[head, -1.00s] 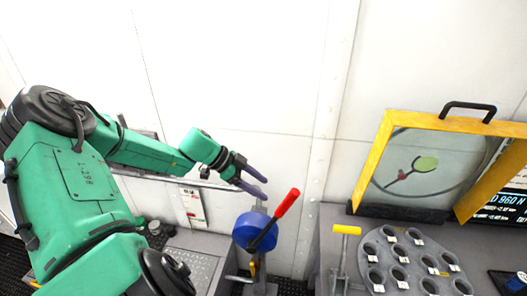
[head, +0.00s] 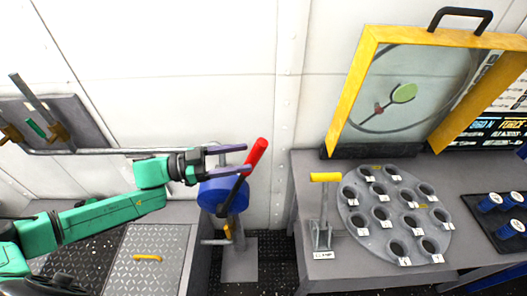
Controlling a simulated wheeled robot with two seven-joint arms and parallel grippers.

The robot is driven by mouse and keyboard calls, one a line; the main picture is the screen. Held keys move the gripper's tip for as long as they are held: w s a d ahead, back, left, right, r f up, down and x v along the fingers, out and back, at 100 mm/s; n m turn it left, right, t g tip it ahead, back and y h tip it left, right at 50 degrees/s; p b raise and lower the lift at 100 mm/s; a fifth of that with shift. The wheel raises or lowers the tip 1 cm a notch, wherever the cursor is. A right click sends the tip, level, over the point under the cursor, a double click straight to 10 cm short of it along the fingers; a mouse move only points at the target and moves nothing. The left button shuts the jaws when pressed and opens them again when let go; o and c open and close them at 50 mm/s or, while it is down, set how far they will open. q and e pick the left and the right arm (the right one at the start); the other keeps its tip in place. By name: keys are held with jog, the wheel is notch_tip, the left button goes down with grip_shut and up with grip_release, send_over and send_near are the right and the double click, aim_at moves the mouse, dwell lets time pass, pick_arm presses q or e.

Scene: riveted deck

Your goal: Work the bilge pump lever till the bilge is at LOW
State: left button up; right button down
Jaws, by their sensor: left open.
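The bilge pump (head: 221,195) is a blue round body on a grey stand, left of the grey bench. Its lever has a black shaft (head: 234,192) and a red grip (head: 257,155), and leans up to the right. My left gripper (head: 244,159) is open above the pump, its two dark fingers pointing right. The fingertips are right beside the red grip's left side in the picture; I cannot tell whether they touch it. Nothing shows held. I see no readable bilge level. My right gripper is out of view.
A yellow T-handle (head: 325,178) stands on the bench's (head: 308,215) left edge, beside a round grey plate with numbered holes (head: 397,216). A yellow-framed panel (head: 352,95) stands behind. Blue cans (head: 489,202) sit at right. A rail (head: 110,151) runs along the wall.

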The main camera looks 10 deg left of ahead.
pick_arm(q)
jog(key=p+x, duration=0.1)
jog(key=x, duration=0.6)
jog(key=shift+w+d, duration=0.15)
jog(key=shift+w, duration=0.15)
jog(key=shift+f, duration=0.1)
grip_shut()
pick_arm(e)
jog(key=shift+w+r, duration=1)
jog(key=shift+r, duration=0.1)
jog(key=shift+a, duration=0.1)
